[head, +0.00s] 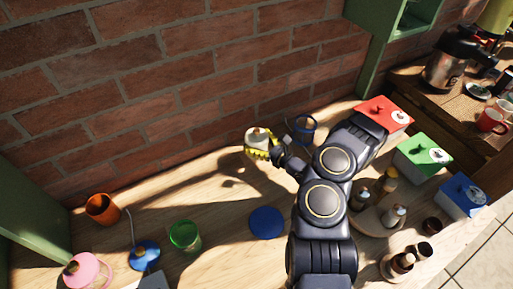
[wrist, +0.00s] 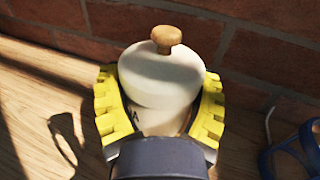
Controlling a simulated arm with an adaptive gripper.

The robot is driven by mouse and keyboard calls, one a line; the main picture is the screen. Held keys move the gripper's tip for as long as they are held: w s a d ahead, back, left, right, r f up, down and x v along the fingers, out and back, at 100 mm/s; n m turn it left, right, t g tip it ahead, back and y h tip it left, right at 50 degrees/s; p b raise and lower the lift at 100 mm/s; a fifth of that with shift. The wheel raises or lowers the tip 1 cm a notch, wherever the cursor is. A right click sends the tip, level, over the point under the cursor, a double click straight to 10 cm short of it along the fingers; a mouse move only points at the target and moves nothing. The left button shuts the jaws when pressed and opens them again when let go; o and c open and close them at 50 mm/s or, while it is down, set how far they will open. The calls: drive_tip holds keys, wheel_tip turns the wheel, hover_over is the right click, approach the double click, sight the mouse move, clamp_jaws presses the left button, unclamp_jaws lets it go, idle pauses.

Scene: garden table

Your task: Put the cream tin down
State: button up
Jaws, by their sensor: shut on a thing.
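The cream tin (head: 258,138) is a pale round tin with a white lid and a small wooden knob, near the brick wall at the back of the table. It also shows large and upright in the wrist view (wrist: 158,82). My gripper (head: 262,153) is shut on it. In the wrist view the yellow fingers of my gripper (wrist: 160,112) close around its left and right sides. A shadow lies on the wood to the left. The tin's base is hidden, so I cannot tell whether it touches the table (wrist: 45,100).
A blue wire holder (head: 303,128) stands close to the tin's right, also in the wrist view (wrist: 296,150). A blue disc (head: 267,222), green cup (head: 184,236) and orange pot (head: 102,208) stand nearer and left. Red (head: 385,112), green (head: 423,156) and blue (head: 463,194) boxes line the right.

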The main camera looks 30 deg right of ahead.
drive_tip(key=shift+f, duration=1.6)
drive_tip(key=shift+f, duration=0.1)
drive_tip(key=o, duration=1.1)
drive_tip(key=shift+o, duration=0.2)
